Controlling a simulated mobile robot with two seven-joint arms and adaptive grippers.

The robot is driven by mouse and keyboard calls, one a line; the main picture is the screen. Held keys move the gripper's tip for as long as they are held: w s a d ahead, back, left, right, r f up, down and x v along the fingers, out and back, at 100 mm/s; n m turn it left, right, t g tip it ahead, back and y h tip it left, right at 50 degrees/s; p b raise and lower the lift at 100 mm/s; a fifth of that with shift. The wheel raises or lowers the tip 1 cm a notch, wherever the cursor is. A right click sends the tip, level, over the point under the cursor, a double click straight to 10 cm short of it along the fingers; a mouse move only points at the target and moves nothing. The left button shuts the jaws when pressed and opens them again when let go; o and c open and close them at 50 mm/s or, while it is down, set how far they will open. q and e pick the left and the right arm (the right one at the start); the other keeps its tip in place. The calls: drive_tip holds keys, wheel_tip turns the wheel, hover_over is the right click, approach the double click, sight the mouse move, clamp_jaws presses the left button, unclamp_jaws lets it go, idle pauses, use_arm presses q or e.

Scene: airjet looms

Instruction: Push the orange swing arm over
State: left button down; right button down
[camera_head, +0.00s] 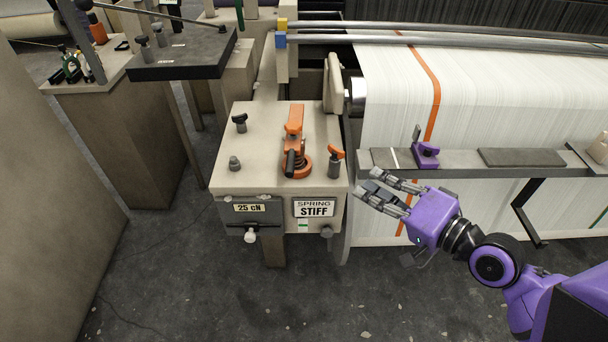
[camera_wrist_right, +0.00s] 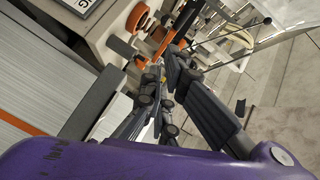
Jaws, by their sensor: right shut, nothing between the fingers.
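The orange swing arm (camera_head: 294,121) stands on top of the beige machine box (camera_head: 262,178), on a round orange base with a black handle at its near end. My right gripper (camera_head: 366,184) is shut and empty, to the right of the box and in front of the grey rail. It is apart from the swing arm. In the right wrist view my gripper (camera_wrist_right: 162,72) points toward the box, and orange parts show beyond the fingertips. I cannot tell there which part is the swing arm. My left gripper is not in view.
An orange-topped knob (camera_head: 336,153) stands on the box between the swing arm and my gripper. A grey rail (camera_head: 470,172) with a purple clamp (camera_head: 426,154) runs along the white warp sheet (camera_head: 490,95). Small dark knobs (camera_head: 239,121) stand at the box's left.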

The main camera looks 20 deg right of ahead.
drive_tip(key=shift+s+a+r+m, duration=0.15)
drive_tip(key=shift+r+m, duration=0.1)
drive_tip(key=shift+m, duration=0.35)
drive_tip(key=shift+w+a+r+m, duration=0.1)
drive_tip(key=shift+r+m, duration=0.1)
drive_tip(key=shift+m, duration=0.4)
drive_tip(key=shift+a, duration=0.1)
drive_tip(key=s+a+p+x, duration=0.1)
drive_tip(key=a+p+x, duration=0.1)
drive_tip(key=x, duration=1)
drive_tip(key=shift+a+f+p, duration=0.15)
drive_tip(key=shift+a+p, duration=0.35)
drive_tip(key=shift+w, duration=0.15)
